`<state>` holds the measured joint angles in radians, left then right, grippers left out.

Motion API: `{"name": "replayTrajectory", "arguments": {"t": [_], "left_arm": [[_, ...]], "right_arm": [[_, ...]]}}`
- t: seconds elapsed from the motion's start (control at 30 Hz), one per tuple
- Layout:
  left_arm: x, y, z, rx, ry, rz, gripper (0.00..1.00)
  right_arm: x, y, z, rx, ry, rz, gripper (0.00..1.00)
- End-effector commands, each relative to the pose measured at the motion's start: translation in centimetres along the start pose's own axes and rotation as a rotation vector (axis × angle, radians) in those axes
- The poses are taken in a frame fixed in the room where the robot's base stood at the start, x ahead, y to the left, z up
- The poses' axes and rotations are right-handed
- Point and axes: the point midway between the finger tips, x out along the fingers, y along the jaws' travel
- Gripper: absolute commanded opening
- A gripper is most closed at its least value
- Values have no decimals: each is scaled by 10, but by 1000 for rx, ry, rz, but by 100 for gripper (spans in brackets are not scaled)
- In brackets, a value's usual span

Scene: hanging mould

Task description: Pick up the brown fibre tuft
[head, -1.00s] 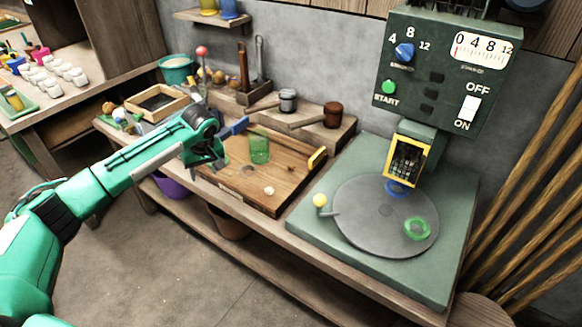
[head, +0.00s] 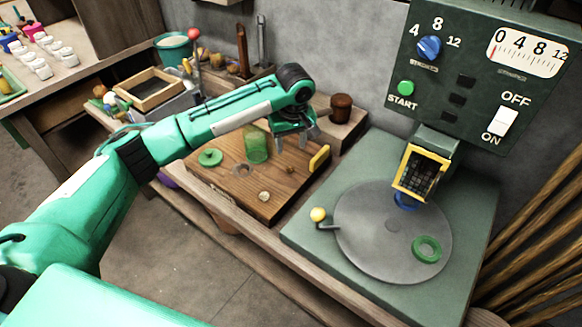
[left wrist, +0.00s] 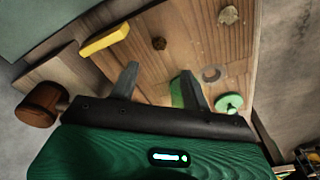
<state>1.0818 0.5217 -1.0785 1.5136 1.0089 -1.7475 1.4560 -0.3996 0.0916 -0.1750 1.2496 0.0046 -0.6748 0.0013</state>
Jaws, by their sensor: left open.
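A small dark brown tuft (left wrist: 159,43) lies on the wooden board (left wrist: 185,30) in the left wrist view, ahead of the gap between my fingertips. In the head view my left gripper (head: 291,142) hangs over the right part of the board, beside the green translucent cup (head: 256,146). A pale beige lump (head: 264,196) lies near the board's front; it also shows in the left wrist view (left wrist: 228,15). My right gripper is out of view.
A green disc (head: 210,157) lies on the board's left, with a grey ring (head: 243,169) beside it. A wooden mallet-like head (left wrist: 40,103) is near my gripper. The green machine (head: 300,228) with its round plate stands right.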

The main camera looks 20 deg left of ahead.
Motion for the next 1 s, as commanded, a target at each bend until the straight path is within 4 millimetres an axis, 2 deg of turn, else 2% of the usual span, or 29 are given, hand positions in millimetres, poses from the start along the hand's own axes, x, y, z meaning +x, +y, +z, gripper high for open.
{"name": "replayTrajectory", "arguments": {"t": [0.03,0.13,0.43,0.7,1.0], "left_arm": [[11,-1,0,0,-1,-3,48],[28,-1,0,0,-1,-2,48],[53,0,1,0,0,-2,48],[91,0,4,0,1,-1,48],[96,0,4,1,1,1,48]], "right_arm": [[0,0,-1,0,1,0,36],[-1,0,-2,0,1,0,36],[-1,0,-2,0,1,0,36],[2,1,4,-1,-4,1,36],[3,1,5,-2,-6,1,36]]}}
